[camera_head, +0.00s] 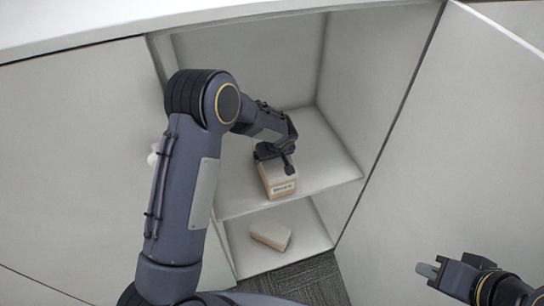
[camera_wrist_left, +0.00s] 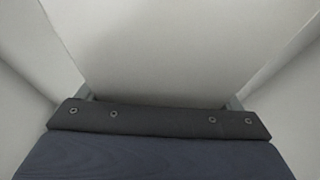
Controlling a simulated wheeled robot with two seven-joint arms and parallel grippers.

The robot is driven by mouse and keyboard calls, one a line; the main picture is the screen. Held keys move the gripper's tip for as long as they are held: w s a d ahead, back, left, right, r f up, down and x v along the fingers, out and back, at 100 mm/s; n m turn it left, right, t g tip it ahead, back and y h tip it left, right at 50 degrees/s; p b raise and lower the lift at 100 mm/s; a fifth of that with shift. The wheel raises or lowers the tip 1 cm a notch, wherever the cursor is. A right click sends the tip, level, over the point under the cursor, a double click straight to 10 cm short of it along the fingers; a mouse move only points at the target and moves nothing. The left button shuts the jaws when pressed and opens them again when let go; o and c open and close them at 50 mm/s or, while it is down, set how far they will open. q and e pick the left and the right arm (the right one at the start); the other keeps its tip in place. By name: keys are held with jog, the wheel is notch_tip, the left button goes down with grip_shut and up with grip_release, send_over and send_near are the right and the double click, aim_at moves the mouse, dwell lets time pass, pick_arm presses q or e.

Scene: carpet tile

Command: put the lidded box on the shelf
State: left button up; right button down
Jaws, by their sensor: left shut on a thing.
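The lidded box (camera_head: 279,184), tan with a pale lid and a dark label on its front, is at the front part of the cabinet's upper shelf (camera_head: 325,165). My left gripper (camera_head: 275,158) reaches into the cabinet from above and is shut on this box, covering its rear top. I cannot tell whether the box's base touches the shelf. In the left wrist view, the dark gripper body and its finger edges (camera_wrist_left: 160,100) show against pale surfaces. My right gripper (camera_head: 428,270) is outside the cabinet at lower right, seen side-on, with nothing visible in it.
A second pale-topped tan box (camera_head: 270,235) lies in the lower compartment. A closed door panel (camera_head: 75,130) with a white knob (camera_head: 153,155) is on the left. An open door (camera_head: 460,130) stands on the right. The upper shelf is bare to the box's right.

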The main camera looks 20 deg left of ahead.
pick_arm(q)
jog(key=o, duration=0.8)
jog(key=shift+f, duration=0.15)
jog(key=shift+o, duration=1.4)
jog(key=shift+r+p, duration=0.35)
jog(key=shift+p, duration=0.05)
jog(key=shift+s+d+r+b, duration=0.15)
jog(key=shift+r+b, duration=0.15)
jog(key=shift+r, duration=0.05)
jog(key=b+v, duration=0.1)
jog(key=v, duration=1)
